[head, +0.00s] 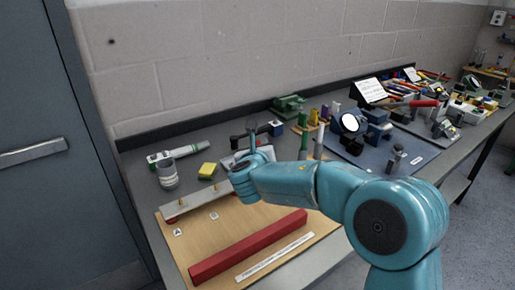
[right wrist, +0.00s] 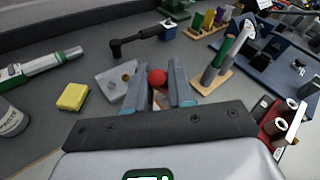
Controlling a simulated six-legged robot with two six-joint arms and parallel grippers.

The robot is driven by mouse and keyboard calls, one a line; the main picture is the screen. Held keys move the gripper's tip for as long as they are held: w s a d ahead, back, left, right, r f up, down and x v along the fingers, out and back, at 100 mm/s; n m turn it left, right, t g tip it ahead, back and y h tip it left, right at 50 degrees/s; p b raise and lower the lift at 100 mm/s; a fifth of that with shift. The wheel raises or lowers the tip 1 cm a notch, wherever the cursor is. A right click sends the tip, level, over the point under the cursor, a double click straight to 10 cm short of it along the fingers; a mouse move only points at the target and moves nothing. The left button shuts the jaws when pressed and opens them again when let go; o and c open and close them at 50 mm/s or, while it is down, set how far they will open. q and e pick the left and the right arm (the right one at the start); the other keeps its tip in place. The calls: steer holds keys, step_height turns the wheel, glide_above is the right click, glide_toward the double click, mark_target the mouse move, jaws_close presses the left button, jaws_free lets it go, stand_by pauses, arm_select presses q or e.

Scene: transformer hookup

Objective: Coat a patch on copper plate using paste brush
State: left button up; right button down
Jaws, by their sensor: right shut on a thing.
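My right gripper (head: 256,150) is over the back of the wooden board, in front of a light grey plate. In the right wrist view its two fingers (right wrist: 162,92) close around a thing with a round red end (right wrist: 157,77). I cannot tell whether this is the paste brush; most of it is hidden. No clearly copper-coloured plate can be made out. My left gripper is not in view.
A wooden board (head: 165,242) carries a long red bar (head: 245,247), a white strip (head: 275,257) and a grey metal bar (head: 200,203). A yellow sponge (head: 207,170), a grey cup (head: 167,174) and a green-and-white tube (head: 180,154) stand behind. A blue mat (head: 350,158) with tools lies right.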

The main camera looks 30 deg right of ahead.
steer(key=shift+d, duration=0.4)
steer(key=shift+r+p, duration=1.6)
steer(key=shift+r, duration=0.5)
steer(key=shift+f, duration=0.1)
